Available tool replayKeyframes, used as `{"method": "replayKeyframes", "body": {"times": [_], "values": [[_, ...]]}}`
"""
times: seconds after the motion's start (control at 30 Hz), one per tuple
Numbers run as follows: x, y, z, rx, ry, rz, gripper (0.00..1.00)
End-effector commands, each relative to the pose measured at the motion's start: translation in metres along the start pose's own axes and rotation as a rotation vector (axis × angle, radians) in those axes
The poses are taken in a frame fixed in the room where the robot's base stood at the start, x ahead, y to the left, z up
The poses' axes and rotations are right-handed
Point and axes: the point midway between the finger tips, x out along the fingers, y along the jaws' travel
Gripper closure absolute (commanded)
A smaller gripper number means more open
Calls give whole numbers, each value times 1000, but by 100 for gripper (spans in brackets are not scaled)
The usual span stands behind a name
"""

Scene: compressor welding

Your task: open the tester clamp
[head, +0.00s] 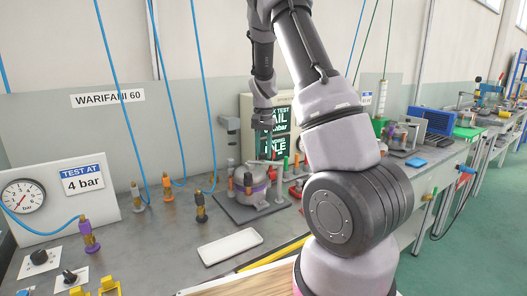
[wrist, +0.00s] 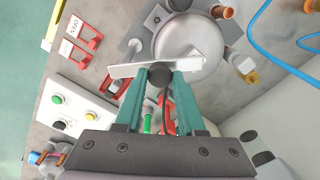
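The tester (head: 240,209) stands on the bench with a silver domed compressor (head: 256,194) on its plate. The dome also shows in the wrist view (wrist: 190,45). A pale metal bar of the clamp (wrist: 122,71) reaches across the dome's near edge. A red lever (wrist: 168,122) lies between my fingers, with a dark round end (wrist: 159,77) at the fingertips. My gripper (wrist: 159,73) has its two teal fingers apart, one on each side of this dark end. I cannot tell whether they press on it. In the head view my gripper (head: 267,150) points down above the tester's right side.
A panel with coloured buttons (wrist: 70,112) and red-framed label plates (wrist: 82,36) lie left in the wrist view. Coloured fittings (head: 200,206) stand left of the tester. A white tray (head: 230,246) lies in front. Blue hoses (head: 127,100) hang at left.

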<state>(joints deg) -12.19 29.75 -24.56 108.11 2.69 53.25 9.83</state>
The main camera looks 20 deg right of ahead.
Motion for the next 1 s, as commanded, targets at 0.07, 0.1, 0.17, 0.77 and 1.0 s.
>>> {"method": "replayKeyframes", "body": {"times": [0.07, 0.1, 0.17, 0.77, 1.0], "values": [[0, 0, 0, 0, 0, 0, 100], [0, 0, 0, 0, 0, 0, 100], [0, 0, 0, 0, 0, 0, 100], [0, 0, 0, 0, 0, 0, 100], [0, 0, 0, 0, 0, 0, 100]]}}
